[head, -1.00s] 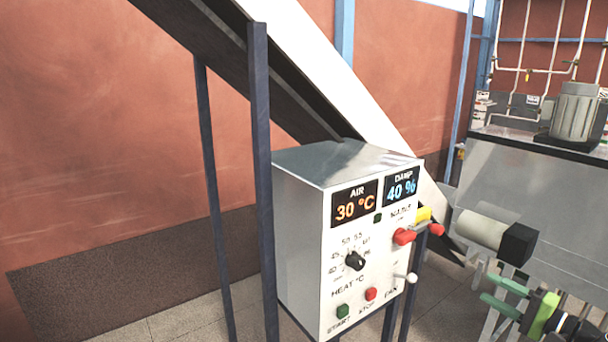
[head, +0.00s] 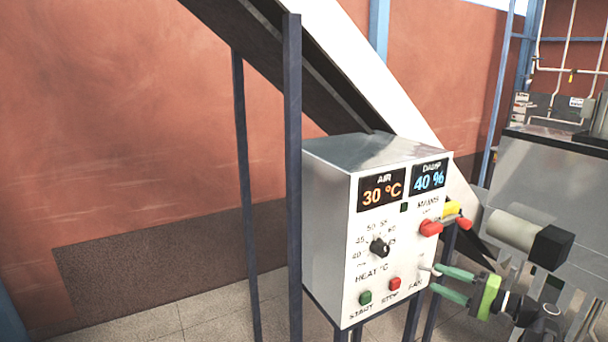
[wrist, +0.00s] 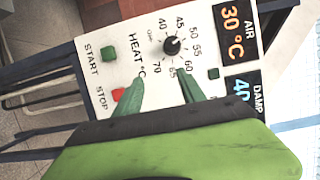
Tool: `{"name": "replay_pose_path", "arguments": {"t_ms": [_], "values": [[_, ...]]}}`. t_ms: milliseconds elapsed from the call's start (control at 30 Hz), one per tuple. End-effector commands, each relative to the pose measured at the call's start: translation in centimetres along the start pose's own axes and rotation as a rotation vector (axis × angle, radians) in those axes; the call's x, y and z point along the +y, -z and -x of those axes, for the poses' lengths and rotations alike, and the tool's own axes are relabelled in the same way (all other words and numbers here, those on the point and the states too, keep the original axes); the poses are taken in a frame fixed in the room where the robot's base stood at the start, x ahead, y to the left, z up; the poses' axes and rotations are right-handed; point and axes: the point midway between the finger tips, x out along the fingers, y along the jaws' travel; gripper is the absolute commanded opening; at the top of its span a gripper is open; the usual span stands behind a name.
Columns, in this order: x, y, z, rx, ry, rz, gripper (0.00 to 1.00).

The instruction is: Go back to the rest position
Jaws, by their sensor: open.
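My gripper (head: 438,280) has two green fingers and a lime-green body. It is open and empty at the lower right edge of the white control box (head: 325,215), by the FAN label. In the wrist view my gripper (wrist: 161,80) shows its fingers spread in front of the panel, the black HEAT dial (wrist: 172,46) beyond them. The displays read AIR 30 °C (head: 382,195) and DAMP 40 % (head: 430,178).
A red MAINS handle (head: 430,228) sticks out above my gripper. Green START (head: 365,298) and red STOP (head: 395,284) buttons sit low on the panel. A grey cylinder with a black end (head: 515,230) is at the right. Dark posts (head: 293,150) stand left of the box.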

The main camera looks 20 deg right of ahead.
Motion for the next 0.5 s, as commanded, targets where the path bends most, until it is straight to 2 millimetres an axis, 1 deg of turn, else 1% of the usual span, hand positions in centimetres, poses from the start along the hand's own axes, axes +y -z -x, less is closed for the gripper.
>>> {"name": "replay_pose_path", "arguments": {"t_ms": [33,67,100,167,200,267,300,367,400,467,500], "values": [[1.2,-1.3,-3.1,-0.055,-0.016,0.0,0.47],[1.9,-2.2,-5.0,-0.09,-0.031,0.001,0.47],[2.9,-3.6,-7.7,-0.139,-0.055,0.002,0.47],[4.7,-6.2,-12.0,-0.22,-0.104,0.008,0.47],[6.0,-8.1,-14.6,-0.274,-0.141,0.014,0.47],[8.1,-11.1,-18.1,-0.35,-0.204,0.028,0.47],[9.6,-13.2,-20.3,-0.401,-0.249,0.041,0.47],[12.0,-16.6,-23.2,-0.478,-0.325,0.067,0.47],[13.7,-19.0,-25.0,-0.529,-0.38,0.09,0.47],[16.4,-22.6,-27.2,-0.605,-0.469,0.132,0.47],[18.2,-24.9,-28.4,-0.652,-0.531,0.167,0.47]]}}
